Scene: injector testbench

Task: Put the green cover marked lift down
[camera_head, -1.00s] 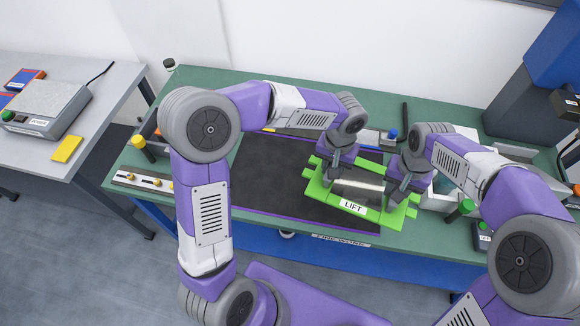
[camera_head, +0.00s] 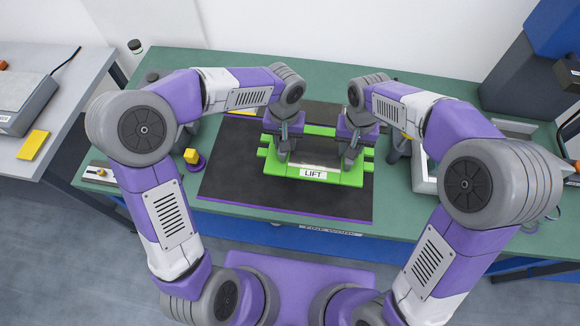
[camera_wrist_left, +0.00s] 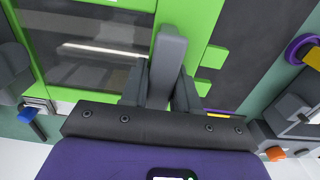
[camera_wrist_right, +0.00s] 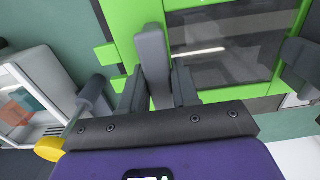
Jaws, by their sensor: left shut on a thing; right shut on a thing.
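The green cover (camera_head: 345,179) has a clear window and a white LIFT label (camera_head: 313,174) on its front edge. It is level over the dark mat in the head view; whether it touches the mat I cannot tell. My left gripper (camera_head: 283,157) is shut on the cover's left side. My right gripper (camera_head: 348,158) is shut on its right side. The fingertips are partly hidden.
The dark mat (camera_head: 235,170) lies on the green bench (camera_head: 215,60). A yellow knob on a purple base (camera_head: 192,157) stands left of the mat. A grey-white open box (camera_head: 425,175) stands to the right. The mat's left part is clear.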

